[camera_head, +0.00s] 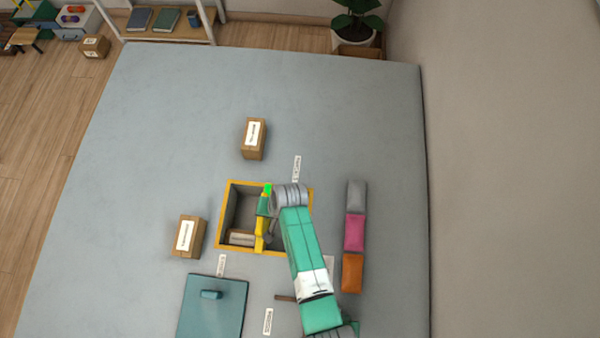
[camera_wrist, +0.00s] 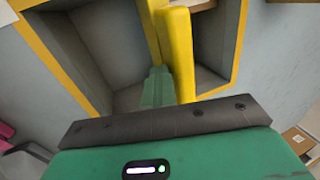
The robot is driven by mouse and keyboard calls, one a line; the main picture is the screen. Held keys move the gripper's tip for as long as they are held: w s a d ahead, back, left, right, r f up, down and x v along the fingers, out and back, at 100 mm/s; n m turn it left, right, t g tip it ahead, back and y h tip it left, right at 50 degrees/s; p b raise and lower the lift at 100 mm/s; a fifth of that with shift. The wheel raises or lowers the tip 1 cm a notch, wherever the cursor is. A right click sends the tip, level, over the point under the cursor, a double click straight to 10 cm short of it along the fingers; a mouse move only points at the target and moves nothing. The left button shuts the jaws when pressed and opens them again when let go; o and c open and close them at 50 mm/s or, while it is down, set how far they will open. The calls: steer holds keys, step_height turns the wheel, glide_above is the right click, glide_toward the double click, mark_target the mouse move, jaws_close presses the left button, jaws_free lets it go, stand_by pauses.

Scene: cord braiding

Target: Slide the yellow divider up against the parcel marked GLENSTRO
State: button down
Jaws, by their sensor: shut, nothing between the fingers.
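The yellow divider (camera_head: 260,243) stands inside an open box with a yellow rim (camera_head: 222,215); its yellow top edge also shows in the wrist view (camera_wrist: 179,55). A brown parcel (camera_head: 241,238) lies in the box left of the divider, at the near end. Two more brown parcels with white labels stand outside, one behind the box (camera_head: 253,139) and one to its left (camera_head: 187,237). I cannot read any label, so I cannot tell which is GLENSTRO. My gripper (camera_head: 263,208) is shut and empty, with its green fingers (camera_wrist: 157,87) reaching into the box beside the divider.
A teal lid (camera_head: 212,308) with a handle lies at the near left. Grey, pink and orange blocks (camera_head: 354,232) stand in a row right of the box. My arm hides the box's right part. The table (camera_head: 150,120) is clear at the far left.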

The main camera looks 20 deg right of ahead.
step_height(320, 180, up, 8)
steer(key=p, duration=0.8)
steer(key=shift+d, duration=0.1)
stand_by(0.3)
